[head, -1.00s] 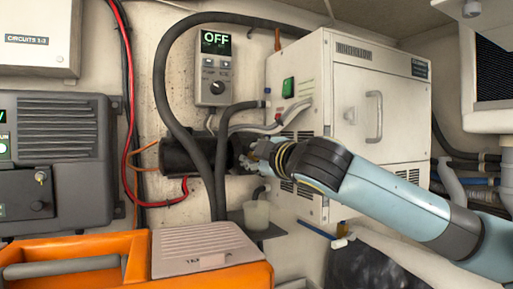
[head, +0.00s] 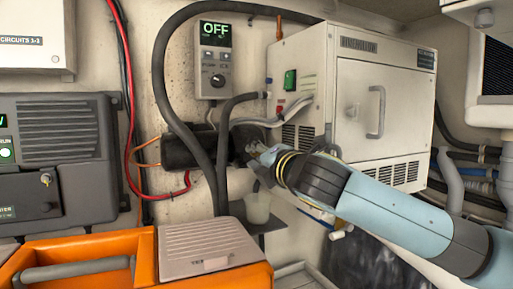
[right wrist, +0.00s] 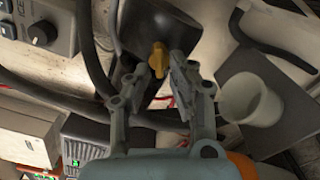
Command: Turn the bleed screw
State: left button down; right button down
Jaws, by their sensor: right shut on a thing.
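The bleed screw (right wrist: 158,60) is a small yellow winged knob on the end of a black cylindrical housing (right wrist: 160,22), seen in the right wrist view. My right gripper (right wrist: 163,76) has its two fingers on either side of the screw and is shut on it. In the head view the right gripper (head: 257,158) is at the right end of the black housing (head: 190,150), and the screw is hidden there. My left gripper is not in view.
A white cup (head: 257,208) stands on a grey shelf below the housing. Black hoses (head: 158,80) loop close around the housing. A control panel (head: 214,60) reads OFF. A white cabinet (head: 345,90) stands behind my right arm. An orange case (head: 144,262) is in front.

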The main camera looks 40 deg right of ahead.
jog(key=n+p, duration=0.1)
jog(key=n, duration=0.1)
jog(key=n+p, duration=0.1)
jog(key=n, duration=0.2)
jog(key=shift+s+d+f+n+p, duration=0.1)
jog(key=shift+d+f+n+p, duration=0.1)
jog(key=shift+d+n+p, duration=0.15)
jog(key=shift+s+d+f+n, duration=0.1)
jog(key=shift+n, duration=1.55)
jog(key=shift+d+f+n, duration=0.1)
jog(key=shift+n, duration=1.5)
jog(key=c, duration=1.3)
grip_release()
